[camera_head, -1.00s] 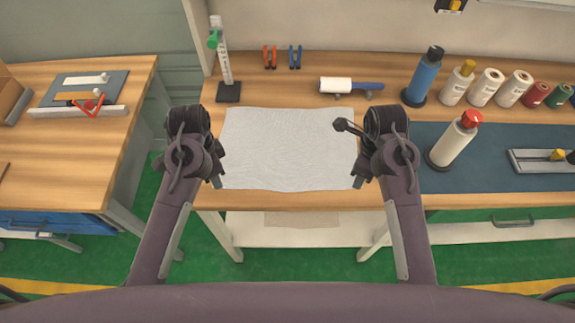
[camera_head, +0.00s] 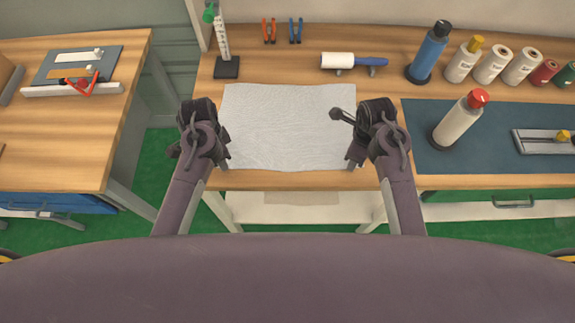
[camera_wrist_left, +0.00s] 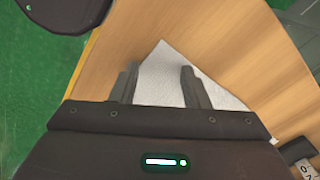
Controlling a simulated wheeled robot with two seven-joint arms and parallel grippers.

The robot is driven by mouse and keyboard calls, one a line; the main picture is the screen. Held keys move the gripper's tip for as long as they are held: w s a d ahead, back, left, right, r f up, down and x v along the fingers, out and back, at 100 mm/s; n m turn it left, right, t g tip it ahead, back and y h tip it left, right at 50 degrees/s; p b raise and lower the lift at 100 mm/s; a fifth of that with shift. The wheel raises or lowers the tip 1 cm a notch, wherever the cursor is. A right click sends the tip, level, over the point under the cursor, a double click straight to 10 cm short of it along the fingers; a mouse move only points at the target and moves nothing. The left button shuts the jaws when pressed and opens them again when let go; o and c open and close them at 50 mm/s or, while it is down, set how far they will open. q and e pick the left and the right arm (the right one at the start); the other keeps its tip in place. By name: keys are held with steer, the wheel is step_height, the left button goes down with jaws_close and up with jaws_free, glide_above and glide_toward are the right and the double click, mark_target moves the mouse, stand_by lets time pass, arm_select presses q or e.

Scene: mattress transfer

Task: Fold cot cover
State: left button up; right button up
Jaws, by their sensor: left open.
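The cot cover (camera_head: 288,125) is a white, lightly textured cloth lying flat and spread out on the wooden workbench, close to its front edge. My left gripper (camera_head: 224,164) is at the cloth's left side near the front left corner. In the left wrist view, the open left gripper (camera_wrist_left: 158,82) has the corner of the cover (camera_wrist_left: 163,75) between and below its two fingers, with no grip on it visible. My right gripper (camera_head: 353,162) is at the front right corner of the cloth. Its fingers are small and partly hidden by the wrist.
Behind the cover are a lint roller (camera_head: 352,61), orange and blue clamps and a stand with a green top (camera_head: 222,45). To the right, a red-capped bottle (camera_head: 461,118) stands on a blue mat (camera_head: 430,153). A second table (camera_head: 100,130) is at the left.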

arm_select(q)
steer(key=shift+s, duration=0.1)
steer(key=shift+f, duration=0.25)
arm_select(e)
steer(key=shift+f, duration=0.2)
arm_select(q)
steer(key=shift+r, duration=0.1)
steer(key=shift+c, duration=0.5)
arm_select(e)
steer(key=shift+r, duration=0.1)
steer(key=shift+c, duration=0.5)
arm_select(q)
jaws_close()
arm_select(e)
jaws_close()
arm_select(q)
steer(key=shift+r, duration=0.1)
arm_select(e)
steer(key=shift+r, duration=0.1)
